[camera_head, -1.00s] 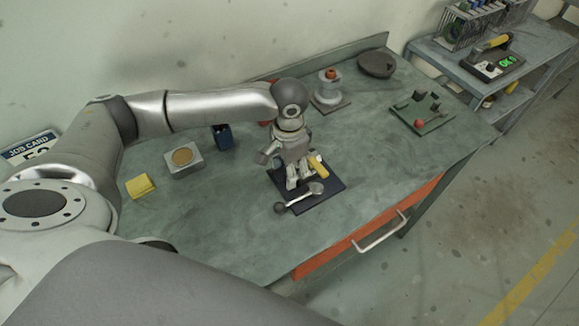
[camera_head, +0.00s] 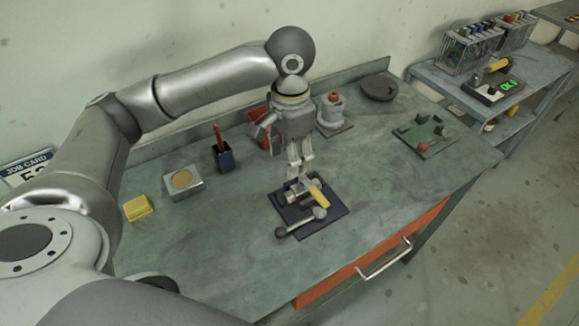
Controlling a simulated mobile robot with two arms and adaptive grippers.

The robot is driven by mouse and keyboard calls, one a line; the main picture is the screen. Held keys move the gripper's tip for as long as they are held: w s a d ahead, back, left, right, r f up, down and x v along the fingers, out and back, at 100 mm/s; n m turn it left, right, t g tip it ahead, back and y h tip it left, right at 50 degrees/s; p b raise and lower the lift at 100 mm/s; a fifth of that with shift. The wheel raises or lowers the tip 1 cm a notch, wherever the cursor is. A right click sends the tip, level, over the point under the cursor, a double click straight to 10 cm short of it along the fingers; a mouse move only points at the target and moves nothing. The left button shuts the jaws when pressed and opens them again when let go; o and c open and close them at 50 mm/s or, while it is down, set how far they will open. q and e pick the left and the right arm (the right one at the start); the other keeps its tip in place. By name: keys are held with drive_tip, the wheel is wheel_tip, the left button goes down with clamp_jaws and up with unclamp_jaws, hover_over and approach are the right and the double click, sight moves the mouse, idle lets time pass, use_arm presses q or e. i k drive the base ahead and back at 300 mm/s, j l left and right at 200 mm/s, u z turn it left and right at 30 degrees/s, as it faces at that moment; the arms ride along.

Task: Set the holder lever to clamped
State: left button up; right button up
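The holder sits on a dark square base plate (camera_head: 335,207) on the green bench. Its lever (camera_head: 300,223) is a grey bar with a dark ball at its left end, lying low across the front of the plate. A metal body with a yellow part (camera_head: 316,193) stands on the plate behind the lever. My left gripper (camera_head: 300,180) points down just above and behind this body, away from the lever. Its fingers are close together, and I cannot tell whether they touch anything. Which setting the lever is in cannot be read. My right gripper is not in view.
Left on the bench are a yellow block (camera_head: 138,208), a grey box with a tan disc (camera_head: 183,182) and a dark blue cup (camera_head: 224,158). Behind stand a grey flanged part (camera_head: 332,115) and a dark round dish (camera_head: 379,88). A green tray (camera_head: 425,135) lies right.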

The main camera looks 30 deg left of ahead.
sight(320, 215)
drive_tip(key=k+l+u, duration=0.1)
drive_tip(key=l, duration=0.35)
drive_tip(key=k+l+u, duration=0.1)
drive_tip(key=k+l, duration=0.15)
drive_tip(key=l, duration=0.15)
drive_tip(key=k+l+u, duration=0.15)
drive_tip(key=l, duration=0.25)
